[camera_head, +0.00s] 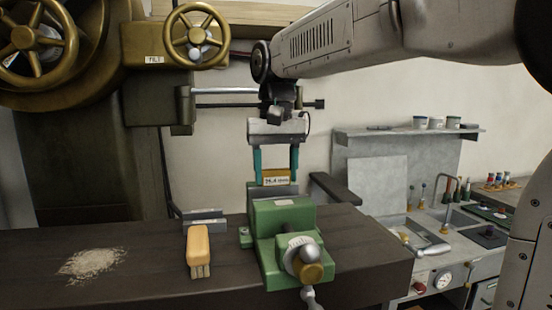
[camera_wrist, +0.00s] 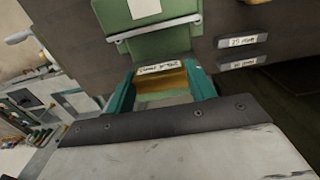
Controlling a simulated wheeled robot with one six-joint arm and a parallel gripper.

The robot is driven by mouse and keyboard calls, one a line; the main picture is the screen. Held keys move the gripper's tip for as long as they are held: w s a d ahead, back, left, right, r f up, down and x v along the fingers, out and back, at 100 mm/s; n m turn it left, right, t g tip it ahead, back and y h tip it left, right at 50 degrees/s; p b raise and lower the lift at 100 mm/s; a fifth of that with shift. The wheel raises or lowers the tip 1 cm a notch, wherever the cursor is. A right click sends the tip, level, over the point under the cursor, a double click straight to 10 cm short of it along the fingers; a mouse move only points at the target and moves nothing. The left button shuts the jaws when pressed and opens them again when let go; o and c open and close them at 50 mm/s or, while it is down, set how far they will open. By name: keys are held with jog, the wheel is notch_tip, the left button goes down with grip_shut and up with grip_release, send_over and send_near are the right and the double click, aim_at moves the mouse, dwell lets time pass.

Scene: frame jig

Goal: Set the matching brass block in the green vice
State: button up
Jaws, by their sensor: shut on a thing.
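The green vice (camera_head: 280,222) stands at the front edge of the dark bench, its handle facing me. My gripper (camera_head: 277,176) is directly above and slightly behind the vice's front body, with its teal fingers pointing down. It is shut on the brass block (camera_head: 277,181), which bears a white label that looks like "75.4 mm". In the wrist view the brass block (camera_wrist: 162,80) sits between the teal fingers, close to the green vice (camera_wrist: 160,30). In the head view the block is at the height of the vice's top; whether it touches the jaws is unclear.
Two grey labelled blocks (camera_head: 204,217) lie on the bench left of the vice. A brush with a yellow handle (camera_head: 198,245) lies before them, and a pile of shavings (camera_head: 93,263) is farther left. A large machine with brass handwheels (camera_head: 195,36) rises behind. A sink counter (camera_head: 450,240) is at right.

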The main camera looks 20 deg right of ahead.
aim_at(276, 185)
jog(key=shift+f, duration=3.15)
jog(key=o, duration=1)
jog(key=shift+o, duration=0.2)
jog(key=shift+r, duration=5)
